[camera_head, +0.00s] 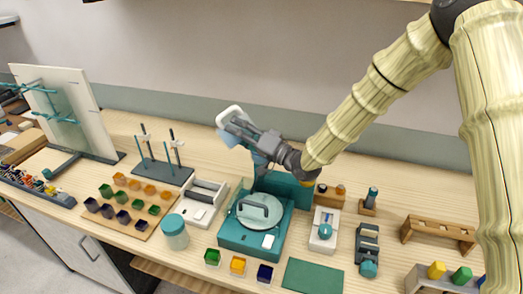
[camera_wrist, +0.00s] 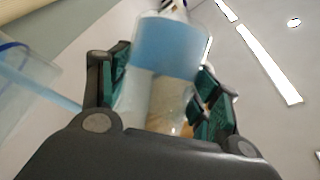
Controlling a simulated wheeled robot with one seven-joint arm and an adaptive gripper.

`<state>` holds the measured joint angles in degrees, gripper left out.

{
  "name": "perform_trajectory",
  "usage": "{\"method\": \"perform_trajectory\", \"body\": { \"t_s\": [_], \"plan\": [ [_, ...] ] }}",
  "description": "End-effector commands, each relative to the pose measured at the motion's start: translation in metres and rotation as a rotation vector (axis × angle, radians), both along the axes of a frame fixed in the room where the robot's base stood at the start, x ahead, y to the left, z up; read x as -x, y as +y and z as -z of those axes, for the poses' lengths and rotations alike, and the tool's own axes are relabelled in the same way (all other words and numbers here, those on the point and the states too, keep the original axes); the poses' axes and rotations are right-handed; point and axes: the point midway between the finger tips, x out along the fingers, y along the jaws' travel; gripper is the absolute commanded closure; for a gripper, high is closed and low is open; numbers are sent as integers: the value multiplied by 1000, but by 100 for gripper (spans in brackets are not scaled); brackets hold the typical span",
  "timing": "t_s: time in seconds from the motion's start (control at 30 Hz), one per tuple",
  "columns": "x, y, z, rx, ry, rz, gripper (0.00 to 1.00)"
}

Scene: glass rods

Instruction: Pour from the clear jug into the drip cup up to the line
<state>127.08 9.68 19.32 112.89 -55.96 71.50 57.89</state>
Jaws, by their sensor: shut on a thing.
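My gripper (camera_head: 243,130) is held up above the teal machine at the middle of the bench. In the wrist view my gripper (camera_wrist: 165,85) has its green-padded fingers on both sides of a clear jug (camera_wrist: 170,45). Blue liquid shows in the jug, with a clear part below it in the picture. In the head view the jug (camera_head: 229,138) is small, pale and partly hidden by my gripper. A clear, blue-edged thing (camera_wrist: 18,90) stands at the wrist view's left; I cannot tell whether it is the drip cup. The fill line cannot be made out.
The teal machine (camera_head: 228,237) has a round lid with a dark handle. A lidded jar (camera_head: 174,236) and a wooden board (camera_head: 101,224) of coloured cubes are to its left. A rod stand (camera_head: 160,173) is behind them. A green mat (camera_head: 313,277) lies bare in front.

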Motion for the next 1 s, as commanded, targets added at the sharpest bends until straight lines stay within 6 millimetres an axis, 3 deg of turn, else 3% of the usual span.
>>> {"method": "perform_trajectory", "body": {
  "t_s": [1.0],
  "plan": [
    [-1,-1,-4,-39,19,0,72]
  ]
}}
